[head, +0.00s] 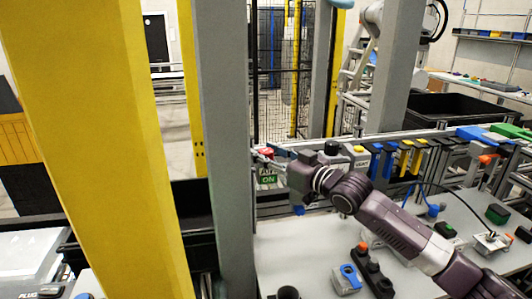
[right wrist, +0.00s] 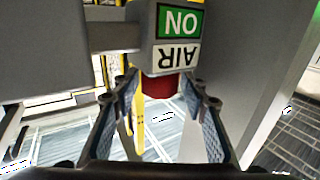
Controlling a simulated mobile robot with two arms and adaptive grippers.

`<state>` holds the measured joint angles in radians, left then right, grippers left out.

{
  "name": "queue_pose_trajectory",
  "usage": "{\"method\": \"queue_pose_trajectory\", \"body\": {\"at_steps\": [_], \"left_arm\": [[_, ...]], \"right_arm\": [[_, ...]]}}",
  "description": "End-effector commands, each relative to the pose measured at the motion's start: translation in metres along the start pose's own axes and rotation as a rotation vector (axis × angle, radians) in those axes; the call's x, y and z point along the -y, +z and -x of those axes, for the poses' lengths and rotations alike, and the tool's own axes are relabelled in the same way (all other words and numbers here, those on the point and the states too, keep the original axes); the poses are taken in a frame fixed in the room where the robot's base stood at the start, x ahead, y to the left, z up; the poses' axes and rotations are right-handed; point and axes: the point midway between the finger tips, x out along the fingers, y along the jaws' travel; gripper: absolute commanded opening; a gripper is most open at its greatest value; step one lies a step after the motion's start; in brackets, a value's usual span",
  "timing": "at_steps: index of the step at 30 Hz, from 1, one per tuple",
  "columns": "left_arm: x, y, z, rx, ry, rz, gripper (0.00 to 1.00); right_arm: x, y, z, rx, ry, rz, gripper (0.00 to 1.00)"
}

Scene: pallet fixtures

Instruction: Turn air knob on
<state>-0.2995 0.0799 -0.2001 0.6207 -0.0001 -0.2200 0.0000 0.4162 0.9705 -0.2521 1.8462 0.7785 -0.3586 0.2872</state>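The air box carries green ON and white AIR labels. In the head view it (head: 268,178) is beside the grey post, and it also shows upside down in the right wrist view (right wrist: 178,38). A red knob (right wrist: 162,87) protrudes from the box's label-side end in the wrist view. My right gripper (right wrist: 160,82) is open. Its two fingers stand on either side of the red knob, with visible gaps; I cannot tell if either touches it. In the head view the right gripper (head: 268,153) is at the top of the box, partly hiding the knob. My left gripper is not in view.
A grey post (head: 228,150) stands close left of the box, with a yellow post (head: 110,150) nearer. Blue and yellow holders (head: 390,160) line the rail at right. A white table (head: 300,250) in front bears several button boxes and connectors.

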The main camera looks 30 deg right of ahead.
Motion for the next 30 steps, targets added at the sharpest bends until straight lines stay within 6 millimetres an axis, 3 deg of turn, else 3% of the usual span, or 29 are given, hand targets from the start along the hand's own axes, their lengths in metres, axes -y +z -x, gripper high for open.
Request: {"method": "queue_pose_trajectory", "body": {"at_steps": [13,30], "left_arm": [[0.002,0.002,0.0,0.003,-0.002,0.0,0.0],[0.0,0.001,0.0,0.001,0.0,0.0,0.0]], "right_arm": [[-0.001,0.001,0.006,0.002,0.003,0.001,0.47],[-0.001,0.002,0.068,0.003,0.002,0.001,0.47]]}}
